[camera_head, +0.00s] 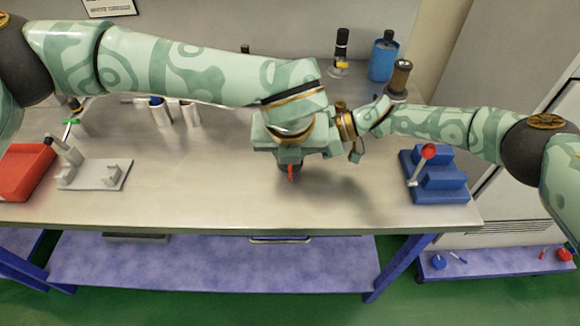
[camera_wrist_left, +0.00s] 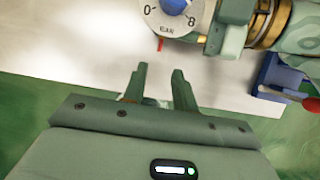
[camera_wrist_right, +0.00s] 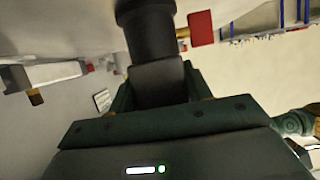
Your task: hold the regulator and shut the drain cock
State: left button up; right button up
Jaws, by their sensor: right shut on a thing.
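The regulator shows in the left wrist view as a round gauge (camera_wrist_left: 175,14) marked 0, 8 and BAR, at the top edge. The red drain cock lever (camera_wrist_left: 160,44) hangs just below it; it also shows in the head view (camera_head: 291,173). My left gripper (camera_wrist_left: 157,72) is open and empty, its fingertips a little apart from the lever. In the head view my left wrist hides most of the regulator. My right gripper (camera_wrist_right: 158,85) is shut on the regulator's dark body (camera_wrist_right: 150,38), coming from the right. Which way the lever's valve stands I cannot tell.
A blue block with a red-knobbed lever (camera_head: 428,152) stands at the bench's right. A blue bottle (camera_head: 383,58) and dark containers stand behind. A grey fixture (camera_head: 95,176) and red tray (camera_head: 25,170) are at left. The bench front between is clear.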

aim_at(290, 170)
pick_arm(q)
jog(key=x, duration=1.1)
jog(key=shift+s, duration=0.1)
jog(key=shift+c, duration=0.3)
grip_shut()
